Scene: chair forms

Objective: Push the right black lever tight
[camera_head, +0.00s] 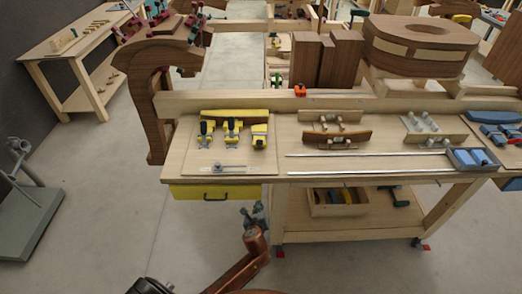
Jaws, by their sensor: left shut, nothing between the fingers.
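A yellow clamp fixture (236,113) sits on the left part of the wooden workbench (290,135). How tight the levers are cannot be told at this size. My left gripper (254,208) is shut and empty, in front of and below the bench's front edge, apart from the fixture and levers. My right gripper is not in view.
A yellow drawer (216,192) hangs under the bench front. A thin metal ruler-like piece (229,168) lies in front of the fixture. Two long metal rods (390,165) lie to the right. Curved wooden clamping forms (336,133) stand mid-bench.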

